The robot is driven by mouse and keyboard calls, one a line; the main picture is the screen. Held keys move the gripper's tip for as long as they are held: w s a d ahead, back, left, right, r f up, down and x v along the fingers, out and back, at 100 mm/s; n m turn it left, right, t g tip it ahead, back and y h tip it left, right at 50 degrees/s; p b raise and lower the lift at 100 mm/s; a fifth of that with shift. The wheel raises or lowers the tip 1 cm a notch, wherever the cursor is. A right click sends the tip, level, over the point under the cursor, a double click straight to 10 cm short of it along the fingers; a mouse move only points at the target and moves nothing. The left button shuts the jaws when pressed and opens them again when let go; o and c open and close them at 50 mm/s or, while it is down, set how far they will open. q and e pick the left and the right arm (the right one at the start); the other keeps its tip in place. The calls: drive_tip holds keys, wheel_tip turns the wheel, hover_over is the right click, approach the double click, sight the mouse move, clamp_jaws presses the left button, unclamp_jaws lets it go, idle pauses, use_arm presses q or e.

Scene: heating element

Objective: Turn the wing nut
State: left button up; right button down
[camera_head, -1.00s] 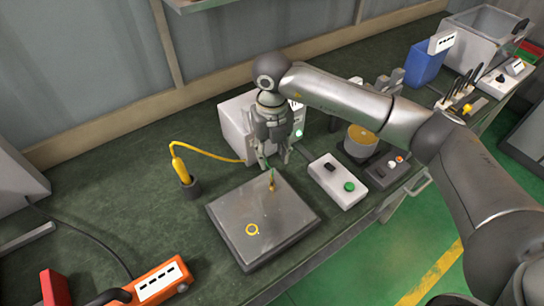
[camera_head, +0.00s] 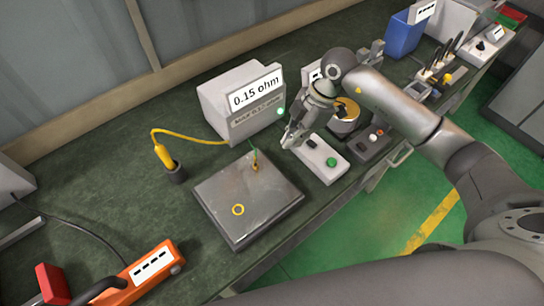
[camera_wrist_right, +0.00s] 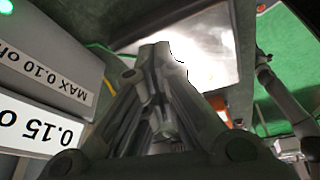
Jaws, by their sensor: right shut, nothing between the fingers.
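The small brass wing nut (camera_head: 255,167) stands at the far edge of a grey metal plate (camera_head: 222,215), with a green wire running to it. Its exact angle is too small to read. My right gripper (camera_head: 289,142) is up and to the right of it, apart from it, near the button box. In the wrist view its fingers (camera_wrist_right: 162,52) are together and empty, with the shiny plate (camera_wrist_right: 205,40) beyond; the wing nut does not show there. A white meter (camera_head: 235,105) behind the plate reads 0.15 ohm. My left gripper is out of view.
A white box with a green button (camera_head: 331,162) stands right of the plate. A yellow-handled tool (camera_head: 163,155) sits in a holder at left, its cable running to the meter. An orange device (camera_head: 150,272) lies at front left. Green bench top is clear between them.

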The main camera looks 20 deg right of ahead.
drive_tip(key=d+m, duration=0.2)
drive_tip(key=p, duration=0.3)
approach(266, 170)
drive_tip(key=f, duration=0.1)
drive_tip(key=d+f, duration=0.1)
drive_tip(key=f, duration=0.1)
drive_tip(key=d+f, duration=0.1)
drive_tip(key=f, duration=0.1)
drive_tip(key=shift+s, duration=0.2)
drive_tip(key=a, duration=0.1)
drive_tip(key=a+p, duration=0.1)
drive_tip(key=a, duration=0.1)
drive_tip(key=shift+w+a+f+p, duration=0.15)
drive_tip(key=shift+w+f+p, duration=0.05)
drive_tip(key=shift+f+p, duration=0.1)
drive_tip(key=shift+a+f, duration=0.15)
drive_tip(key=shift+a, duration=0.35)
